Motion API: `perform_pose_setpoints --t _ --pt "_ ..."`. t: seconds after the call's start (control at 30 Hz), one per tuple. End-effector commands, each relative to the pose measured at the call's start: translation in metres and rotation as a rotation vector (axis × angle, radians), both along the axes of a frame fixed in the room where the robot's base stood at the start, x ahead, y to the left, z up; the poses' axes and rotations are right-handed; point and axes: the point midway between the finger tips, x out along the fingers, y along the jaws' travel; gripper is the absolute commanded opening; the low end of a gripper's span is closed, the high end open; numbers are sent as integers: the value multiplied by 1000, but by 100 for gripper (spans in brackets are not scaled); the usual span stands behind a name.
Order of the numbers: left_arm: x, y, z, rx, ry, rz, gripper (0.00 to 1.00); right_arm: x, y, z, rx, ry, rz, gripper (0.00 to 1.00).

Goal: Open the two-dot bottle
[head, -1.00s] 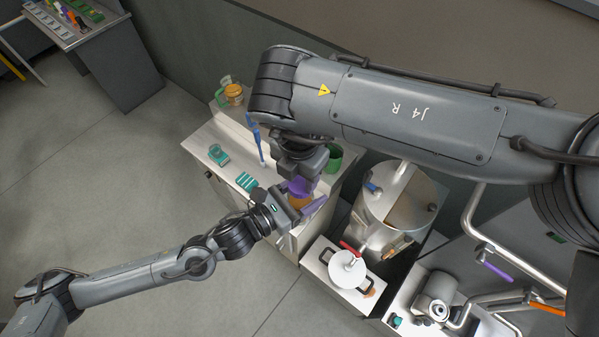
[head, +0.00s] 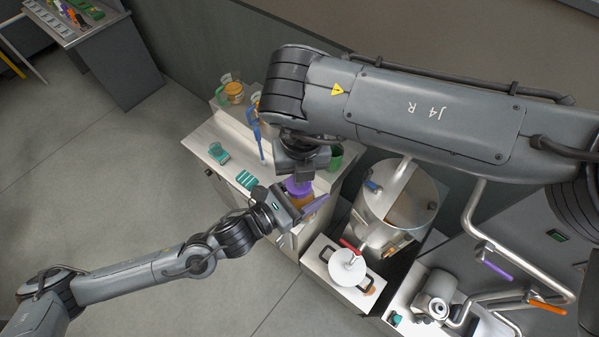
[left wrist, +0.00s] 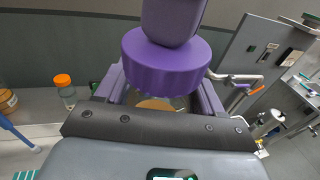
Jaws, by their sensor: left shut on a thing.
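A bottle with a wide purple cap (head: 298,187) and amber contents (head: 301,199) stands at the front of the white counter. Its cap fills the middle of the left wrist view (left wrist: 166,65). No dots can be made out on it. My left gripper (head: 309,209) is shut on the bottle's body, with its purple fingers on either side, below the cap. My right gripper (head: 302,172) hangs directly above the cap. A purple finger of it (left wrist: 173,20) reaches down to the cap in the left wrist view. Whether its jaws grip the cap is hidden.
A blue stand (head: 254,130), a teal-lidded container (head: 218,153) and a teal rack (head: 246,180) share the counter. A green cup (head: 335,158) stands behind the bottle. A metal tank (head: 405,195) and a white lidded pot (head: 347,268) are at right. Orange-topped bottles stand behind.

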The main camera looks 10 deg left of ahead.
Motion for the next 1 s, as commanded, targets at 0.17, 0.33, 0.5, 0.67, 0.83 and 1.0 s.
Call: perform_pose_setpoints --t 0.17,0.33,0.5,0.67,0.83,1.0 --pt "0 -5 17 -27 -29 -11 0 -3 2 -5 0 6 9 0" --pt "0 -5 17 -27 -29 -11 0 -3 2 -5 0 6 8 0" --pt "0 -5 17 -27 -30 -10 0 -3 2 -5 0 6 7 0" --pt "0 -5 17 -27 -30 -10 0 -2 1 -5 0 6 7 8" --pt "0 -4 17 -28 -30 -9 0 -2 0 -6 -3 5 4 23" --pt "0 -4 17 -26 -30 -9 0 0 -2 -6 -5 3 0 23"
